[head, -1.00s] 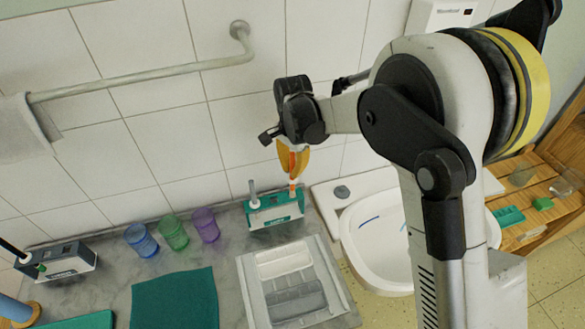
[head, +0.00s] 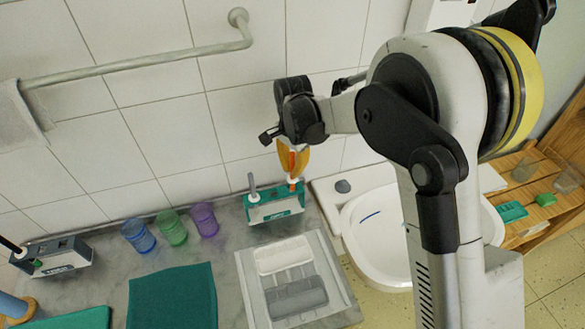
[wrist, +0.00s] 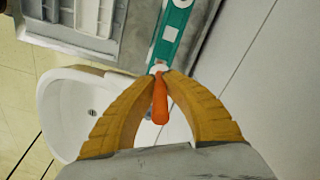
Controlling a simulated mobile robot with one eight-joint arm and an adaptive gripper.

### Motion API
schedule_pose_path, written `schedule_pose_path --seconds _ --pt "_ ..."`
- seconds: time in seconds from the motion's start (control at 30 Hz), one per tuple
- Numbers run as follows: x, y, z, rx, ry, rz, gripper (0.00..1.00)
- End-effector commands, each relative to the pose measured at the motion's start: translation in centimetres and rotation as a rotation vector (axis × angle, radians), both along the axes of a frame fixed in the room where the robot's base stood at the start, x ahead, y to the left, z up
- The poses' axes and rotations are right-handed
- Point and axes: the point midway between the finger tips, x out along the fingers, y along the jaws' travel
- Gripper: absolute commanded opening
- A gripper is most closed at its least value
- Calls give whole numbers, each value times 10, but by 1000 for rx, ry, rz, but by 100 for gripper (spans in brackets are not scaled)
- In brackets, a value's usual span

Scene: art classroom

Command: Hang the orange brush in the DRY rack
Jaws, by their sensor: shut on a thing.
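The orange brush (wrist: 160,103) is held between the yellow fingertips of my gripper (head: 293,173). In the head view its lower part meets the right end of the teal-fronted rack (head: 275,208) on the counter. In the wrist view my gripper (wrist: 160,74) points at that end of the rack (wrist: 170,37), and a white ring shows at the fingertips. Whether the brush is seated in a slot is hidden. A grey-handled brush (head: 252,186) stands at the rack's left end. Another rack (head: 55,258) with a dark front stands at far left. The rack labels are unreadable.
Blue (head: 139,236), green (head: 172,228) and purple (head: 204,220) cups stand left of the teal rack. A grey tray (head: 244,285) lies in front of it. A white sink (head: 372,263) is to the right. The tiled wall is close behind.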

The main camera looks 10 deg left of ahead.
Motion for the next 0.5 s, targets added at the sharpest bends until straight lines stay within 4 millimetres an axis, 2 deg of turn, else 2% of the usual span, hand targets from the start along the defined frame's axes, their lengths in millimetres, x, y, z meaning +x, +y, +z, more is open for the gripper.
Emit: schedule_pose_path --seconds 0.5 --pt "0 0 -12 0 0 0 0"
